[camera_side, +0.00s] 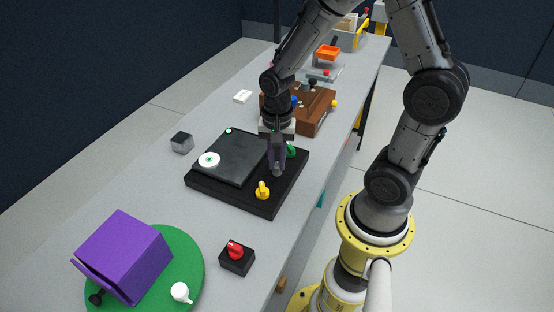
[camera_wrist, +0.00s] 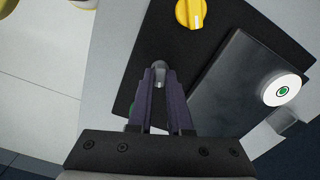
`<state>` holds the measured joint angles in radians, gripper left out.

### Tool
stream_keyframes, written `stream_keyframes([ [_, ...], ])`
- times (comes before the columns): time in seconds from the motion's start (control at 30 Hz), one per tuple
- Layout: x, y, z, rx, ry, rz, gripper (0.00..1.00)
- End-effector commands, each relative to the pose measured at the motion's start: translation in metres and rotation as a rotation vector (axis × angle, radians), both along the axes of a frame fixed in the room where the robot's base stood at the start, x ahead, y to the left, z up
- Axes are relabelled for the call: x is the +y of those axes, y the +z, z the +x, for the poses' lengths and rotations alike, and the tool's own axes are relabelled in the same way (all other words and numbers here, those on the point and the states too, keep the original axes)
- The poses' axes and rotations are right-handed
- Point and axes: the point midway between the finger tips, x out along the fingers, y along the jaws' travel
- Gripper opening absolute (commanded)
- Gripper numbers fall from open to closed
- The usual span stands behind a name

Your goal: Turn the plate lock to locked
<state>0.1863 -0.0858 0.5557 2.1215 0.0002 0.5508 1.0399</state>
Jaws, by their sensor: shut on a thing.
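My gripper (camera_side: 277,171) points down at the right part of a black base (camera_side: 235,202). In the wrist view its fingers (camera_wrist: 160,80) are closed around a small grey knob (camera_wrist: 160,70) on that base; the fingers hide much of it. A dark flat plate (camera_side: 238,158) lies on the base, left of my gripper. A yellow knob (camera_side: 262,190) stands at the near corner; it also shows in the wrist view (camera_wrist: 190,13). A green knob (camera_side: 291,151) is just behind my gripper. No label shows which knob is the plate lock, and its setting cannot be read.
A white disc (camera_side: 209,160) with a green centre sits on the plate. A grey cube (camera_side: 182,142) stands left of the base. A brown box (camera_side: 312,110) with levers is behind. A red-knobbed box (camera_side: 236,258) and a purple box (camera_side: 122,255) on a green disc are in front.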

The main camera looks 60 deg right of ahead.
Motion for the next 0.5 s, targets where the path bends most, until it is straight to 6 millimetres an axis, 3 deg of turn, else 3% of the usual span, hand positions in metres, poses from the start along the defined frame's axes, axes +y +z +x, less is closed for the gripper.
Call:
stream_keyframes([
  [0.43,-0.0005,0.0013,0.0008,-0.003,-0.013,-0.001,0.00],
  [0.47,-0.0005,0.0013,0.0008,-0.003,-0.013,-0.001,0.19],
  [0.5,-0.0005,0.0013,0.0009,-0.003,-0.013,-0.001,0.26],
])
